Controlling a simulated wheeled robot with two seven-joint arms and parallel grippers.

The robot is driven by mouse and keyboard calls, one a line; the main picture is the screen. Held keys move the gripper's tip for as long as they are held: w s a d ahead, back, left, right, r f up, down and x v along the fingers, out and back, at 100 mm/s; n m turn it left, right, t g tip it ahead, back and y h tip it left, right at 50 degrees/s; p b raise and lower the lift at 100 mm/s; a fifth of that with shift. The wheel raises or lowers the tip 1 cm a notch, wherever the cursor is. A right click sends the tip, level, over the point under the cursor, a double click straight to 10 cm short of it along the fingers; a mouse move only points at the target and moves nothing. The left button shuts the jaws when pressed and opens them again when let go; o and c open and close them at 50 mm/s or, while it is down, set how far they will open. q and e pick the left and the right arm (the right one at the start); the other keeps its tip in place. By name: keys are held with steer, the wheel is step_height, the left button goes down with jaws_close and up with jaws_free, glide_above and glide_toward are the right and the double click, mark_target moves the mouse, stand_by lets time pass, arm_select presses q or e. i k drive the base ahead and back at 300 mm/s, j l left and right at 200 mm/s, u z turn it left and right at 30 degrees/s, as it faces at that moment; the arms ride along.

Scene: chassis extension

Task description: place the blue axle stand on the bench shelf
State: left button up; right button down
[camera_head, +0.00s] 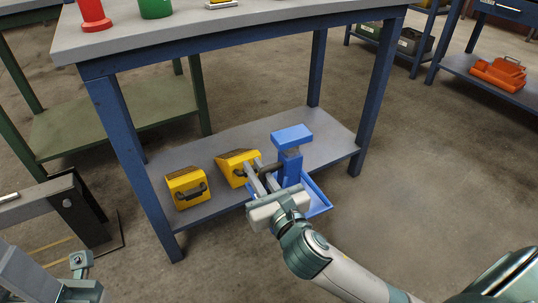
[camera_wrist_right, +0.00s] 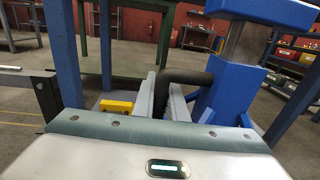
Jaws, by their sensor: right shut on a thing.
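The blue axle stand (camera_head: 291,168) is upright at the front edge of the bench shelf (camera_head: 222,143), right of its middle. Its wide base (camera_head: 318,200) overlaps the shelf's front edge in the head view; I cannot tell whether it touches the shelf. My right gripper (camera_head: 262,177) is shut on the stand's dark side handle. In the right wrist view the dark handle (camera_wrist_right: 186,77) lies between the two fingers, and the stand's blue post (camera_wrist_right: 232,95) rises at right. Part of the base is hidden behind my gripper.
Blue bench legs (camera_head: 378,90) (camera_head: 128,150) frame the shelf. The bench top (camera_head: 220,30) is above. Bare shelf shows behind and right of the stand.

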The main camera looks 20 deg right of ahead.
mark_target(322, 143)
steer(key=i+l, duration=0.55)
steer(key=l, duration=0.3)
steer(key=i+l, duration=0.3)
steer(key=l, duration=0.1)
